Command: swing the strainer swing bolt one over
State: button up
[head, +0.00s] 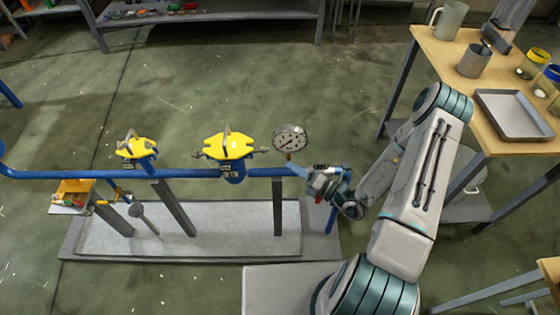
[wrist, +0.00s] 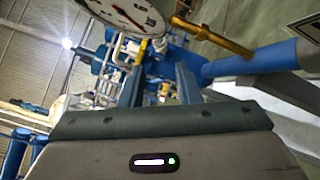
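Two strainers with yellow covers sit on the blue pipe: one in the middle (head: 229,146) and a smaller-looking one at the left (head: 138,148). The middle cover has metal swing-bolt hardware at its left (head: 197,154) and right (head: 262,151) sides; which is swing bolt one cannot be told. My gripper (head: 297,170) is right of the middle strainer, close to the pipe and below the pressure gauge (head: 291,138). In the wrist view its two fingers (wrist: 158,86) stand apart with nothing seen held between them. No strainer cover is clearly recognisable there.
The gauge dial also shows close by in the wrist view (wrist: 125,12). A yellow box (head: 72,188) with small items is at the left. A wooden table (head: 455,60) with a metal tray (head: 512,114), mug and jars stands at the right.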

jog(key=shift+v, duration=1.55)
